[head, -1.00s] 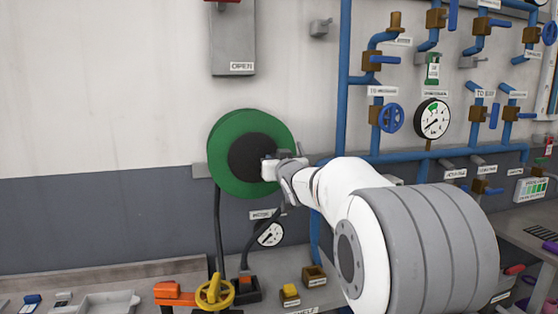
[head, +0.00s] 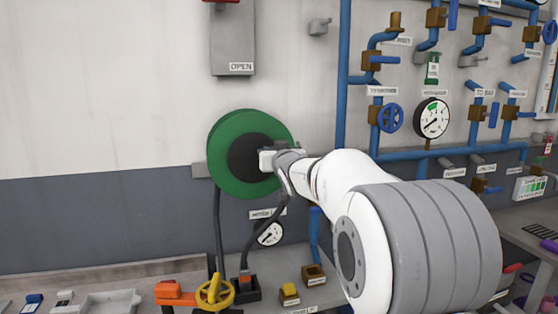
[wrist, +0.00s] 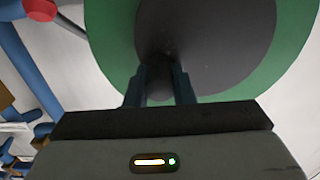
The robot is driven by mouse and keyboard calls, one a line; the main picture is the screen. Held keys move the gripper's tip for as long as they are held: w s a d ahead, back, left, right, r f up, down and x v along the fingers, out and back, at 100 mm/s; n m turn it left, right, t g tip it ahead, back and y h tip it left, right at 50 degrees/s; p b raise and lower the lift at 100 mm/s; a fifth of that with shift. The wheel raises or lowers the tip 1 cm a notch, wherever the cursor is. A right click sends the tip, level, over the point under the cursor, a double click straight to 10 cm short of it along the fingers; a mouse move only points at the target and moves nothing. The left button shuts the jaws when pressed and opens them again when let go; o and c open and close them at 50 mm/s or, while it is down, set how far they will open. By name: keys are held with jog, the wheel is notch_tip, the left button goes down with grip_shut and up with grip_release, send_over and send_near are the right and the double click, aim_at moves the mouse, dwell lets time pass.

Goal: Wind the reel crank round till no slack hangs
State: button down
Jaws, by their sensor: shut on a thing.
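The reel (head: 222,172) is a green disc with a dark hub (head: 246,158), mounted on the wall left of centre. My gripper (head: 265,160) is at the right part of the hub. In the wrist view my gripper's two fingers (wrist: 160,82) are shut on the dark crank handle (wrist: 160,92), which is mostly hidden between them.
A small gauge (head: 270,233) sits below the reel. A yellow handwheel (head: 214,291) and yellow button box (head: 289,294) stand on the ledge. Blue pipes with valves (head: 390,117) and a large gauge (head: 432,118) fill the wall right. The wall left of the reel is clear.

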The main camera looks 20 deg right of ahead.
jog(key=shift+a+r, duration=0.1)
jog(key=shift+r, duration=0.1)
jog(key=shift+a+r, duration=0.4)
jog(key=shift+r, duration=0.15)
jog(key=shift+f, duration=0.1)
jog(key=shift+a, duration=0.15)
jog(key=shift+a+r+b, duration=0.3)
jog(key=shift+a+b, duration=0.2)
